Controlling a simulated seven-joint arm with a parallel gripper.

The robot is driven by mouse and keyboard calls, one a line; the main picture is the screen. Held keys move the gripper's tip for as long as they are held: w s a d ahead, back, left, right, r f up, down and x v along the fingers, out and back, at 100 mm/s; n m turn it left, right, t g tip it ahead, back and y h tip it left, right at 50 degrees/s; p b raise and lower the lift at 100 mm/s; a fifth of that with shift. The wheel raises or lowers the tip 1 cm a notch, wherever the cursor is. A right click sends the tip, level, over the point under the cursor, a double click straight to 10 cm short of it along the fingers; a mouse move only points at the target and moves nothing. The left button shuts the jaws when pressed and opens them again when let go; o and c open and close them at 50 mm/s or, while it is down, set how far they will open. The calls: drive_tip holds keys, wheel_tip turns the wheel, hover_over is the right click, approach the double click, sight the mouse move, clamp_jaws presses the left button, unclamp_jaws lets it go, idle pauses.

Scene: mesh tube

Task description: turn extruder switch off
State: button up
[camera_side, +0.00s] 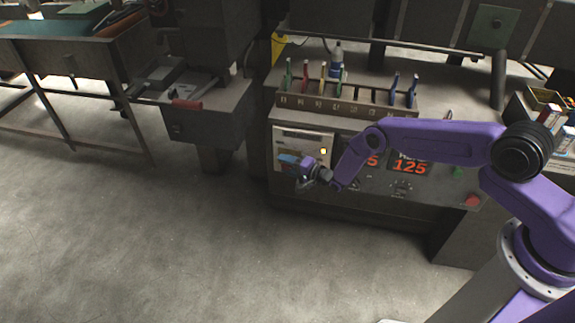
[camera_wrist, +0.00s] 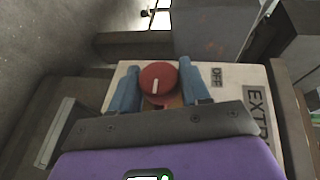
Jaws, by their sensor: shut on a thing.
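The extruder switch is a round red knob (camera_wrist: 158,78) with a white pointer line, on a pale panel (camera_wrist: 240,76) in the wrist view. The line runs nearly up and down in that view. An "OFF" label (camera_wrist: 216,77) is right of the knob, and a partly cut-off "EXTR" label (camera_wrist: 259,112) is further right. My gripper (camera_wrist: 162,76) has its blue fingers on either side of the knob, shut on it. In the side view my gripper (camera_side: 287,159) is at the pale panel (camera_side: 300,137) on the machine's front, and the knob is hidden there.
Red displays, one reading 125 (camera_side: 409,167), are right of the panel, partly behind my arm. A rack (camera_side: 345,105) of coloured-handled tools and a bottle (camera_side: 337,62) stand on top of the machine. A red button (camera_side: 472,200) is at lower right. The floor in front is clear.

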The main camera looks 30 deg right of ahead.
drive_tip(key=g+h, duration=0.1)
drive_tip(key=n+g+h, duration=0.1)
drive_tip(key=g, duration=0.1)
drive_tip(key=shift+w+a+r+g, duration=0.1)
drive_tip(key=shift+r+g, duration=0.05)
drive_tip(key=shift+g, duration=0.15)
drive_tip(key=shift+n+g+h, duration=0.6)
drive_tip(key=shift+g+h, duration=0.7)
drive_tip(key=o, duration=1)
drive_tip(key=shift+c, duration=0.2)
drive_tip(key=v, duration=1.7)
drive_tip(key=shift+r, duration=0.3)
